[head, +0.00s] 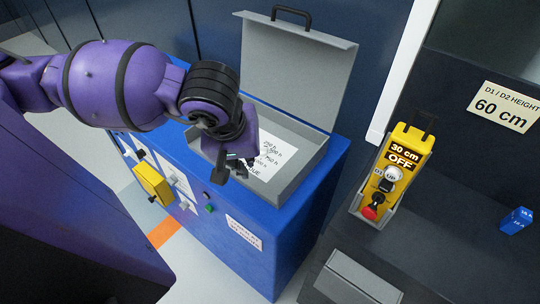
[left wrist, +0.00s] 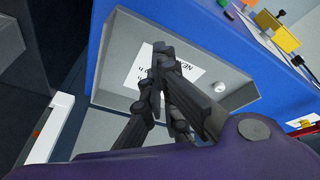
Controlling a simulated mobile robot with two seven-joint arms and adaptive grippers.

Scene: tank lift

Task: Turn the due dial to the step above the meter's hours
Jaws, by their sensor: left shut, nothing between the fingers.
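A grey case (head: 308,170) stands open on the blue cabinet, its lid raised at the back. A white sheet (head: 272,160) with hour figures and the word DUE lies inside, partly covered by my gripper. In the left wrist view a small white knob (left wrist: 219,86) sits in the case beside the sheet; I cannot tell for sure that it is the due dial, nor read its setting. My left gripper (head: 232,172) is shut and empty, above the case's left part. In the left wrist view its fingers (left wrist: 162,60) cross in front of the sheet. No meter reading is legible.
The blue cabinet (head: 285,228) has a yellow box (head: 153,182), switches and a green button (head: 209,209) on its front. A yellow control box (head: 402,160) reading "30 cm OFF" stands right, below a "60 cm" height sign (head: 503,106). The raised lid (head: 297,70) bounds the case's back.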

